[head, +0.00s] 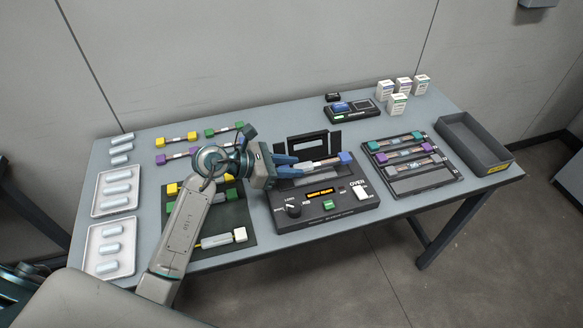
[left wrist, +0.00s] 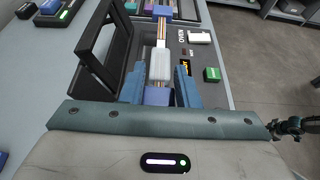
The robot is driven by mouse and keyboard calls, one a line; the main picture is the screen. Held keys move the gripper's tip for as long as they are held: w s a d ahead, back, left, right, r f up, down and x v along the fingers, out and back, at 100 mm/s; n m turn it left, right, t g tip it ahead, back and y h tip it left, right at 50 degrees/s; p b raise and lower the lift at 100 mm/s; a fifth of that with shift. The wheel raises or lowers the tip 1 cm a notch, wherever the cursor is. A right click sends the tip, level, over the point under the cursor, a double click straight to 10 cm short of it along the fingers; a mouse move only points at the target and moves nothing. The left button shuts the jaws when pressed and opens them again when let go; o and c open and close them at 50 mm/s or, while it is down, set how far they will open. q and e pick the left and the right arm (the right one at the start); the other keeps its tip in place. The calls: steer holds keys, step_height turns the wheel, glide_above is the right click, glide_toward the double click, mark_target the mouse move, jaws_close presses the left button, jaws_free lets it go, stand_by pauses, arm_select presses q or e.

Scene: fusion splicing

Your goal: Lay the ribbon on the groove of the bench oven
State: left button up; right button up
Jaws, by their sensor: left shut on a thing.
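The ribbon (head: 320,162) has a blue block at each end and a pale sleeve around its middle; it also shows in the left wrist view (left wrist: 160,66). My left gripper (head: 292,166) is shut on the ribbon's near blue block (left wrist: 158,97), one finger on each side. The far blue block (head: 346,157) points right, away from the gripper. The bench oven (head: 325,213) is dark, with its lid (head: 308,145) standing open behind the ribbon. The ribbon stretches over the oven's top, along the groove area. The groove is mostly hidden, and I cannot tell whether the ribbon touches it.
A rack (head: 413,182) with more ribbons and an open grey bin (head: 474,150) stand to the right. A small device (head: 352,112) and several white boxes (head: 397,103) are at the back. Trays of pale cylinders (head: 117,208) and a dark mat (head: 238,222) lie to the left.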

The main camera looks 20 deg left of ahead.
mark_target(290, 181)
arm_select(q)
steer(key=shift+w+a+f, duration=0.1)
steer(key=shift+w+f, duration=0.1)
steer(key=shift+w, duration=0.4)
step_height(290, 181, down, 3)
steer(key=shift+r+p, duration=0.1)
steer(key=shift+p, duration=0.5)
steer(key=shift+f, duration=0.25)
arm_select(e)
steer(key=shift+s+r, duration=0.4)
arm_select(q)
steer(key=shift+f, duration=0.1)
arm_select(e)
steer(key=shift+f, duration=0.1)
arm_select(q)
steer(key=shift+f+b, duration=0.15)
steer(key=shift+b, duration=0.2)
steer(key=shift+f+b, duration=0.35)
steer(key=shift+f, duration=0.05)
steer(key=o, duration=1)
steer(key=shift+c, duration=0.2)
steer(key=shift+r, duration=0.1)
arm_select(e)
steer(key=shift+w+f, duration=0.2)
steer(key=shift+f, duration=0.2)
arm_select(q)
steer(key=shift+r, duration=0.1)
arm_select(e)
steer(key=shift+r, duration=0.1)
